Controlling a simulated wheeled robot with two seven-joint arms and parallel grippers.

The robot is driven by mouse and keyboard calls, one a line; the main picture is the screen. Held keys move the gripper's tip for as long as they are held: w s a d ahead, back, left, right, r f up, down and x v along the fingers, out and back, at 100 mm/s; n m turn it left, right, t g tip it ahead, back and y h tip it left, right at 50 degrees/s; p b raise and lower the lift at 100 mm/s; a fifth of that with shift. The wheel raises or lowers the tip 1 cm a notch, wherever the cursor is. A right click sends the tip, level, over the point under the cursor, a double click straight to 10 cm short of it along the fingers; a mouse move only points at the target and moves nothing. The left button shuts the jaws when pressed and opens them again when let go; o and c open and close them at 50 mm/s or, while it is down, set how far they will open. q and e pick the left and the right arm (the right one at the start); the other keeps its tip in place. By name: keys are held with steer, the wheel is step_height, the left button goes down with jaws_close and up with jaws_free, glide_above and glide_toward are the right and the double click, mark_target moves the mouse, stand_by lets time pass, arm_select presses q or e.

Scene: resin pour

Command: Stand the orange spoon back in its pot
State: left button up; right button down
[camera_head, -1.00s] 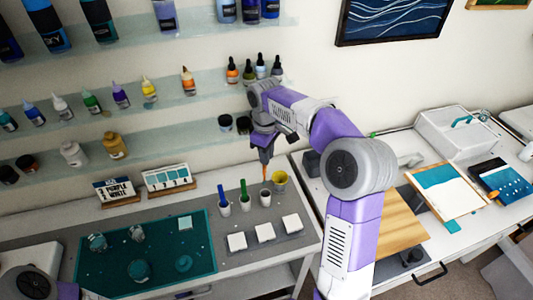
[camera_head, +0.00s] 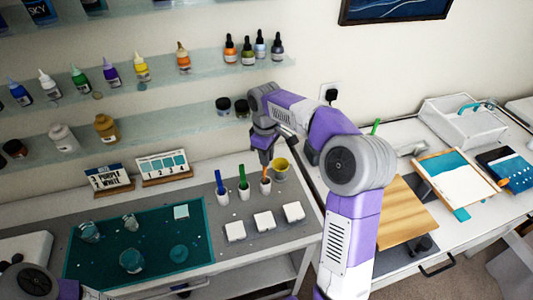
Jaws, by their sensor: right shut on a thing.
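The orange spoon (camera_head: 266,172) is upright under my right gripper (camera_head: 265,158), whose jaws are shut on its upper end. Its lower end meets the mouth of a small white pot (camera_head: 265,187) and appears to be inside it; the tip is hidden. To the left, a green spoon (camera_head: 242,174) stands in a second white pot (camera_head: 244,194), and a blue spoon (camera_head: 219,182) stands in a third (camera_head: 223,198). My left gripper is out of view; only part of my left arm shows at the lower left.
White square blocks (camera_head: 264,220) lie in front. A teal mat (camera_head: 200,243) with cups is at left. Label cards (camera_head: 163,166) stand behind, below bottle shelves (camera_head: 150,134).

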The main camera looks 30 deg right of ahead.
steer(key=shift+f, duration=0.35)
steer(key=c, duration=1)
jaws_free()
steer(key=shift+r, duration=0.15)
step_height(320, 180, up, 7)
steer(key=shift+r+p, duration=0.2)
steer(key=shift+p, duration=0.65)
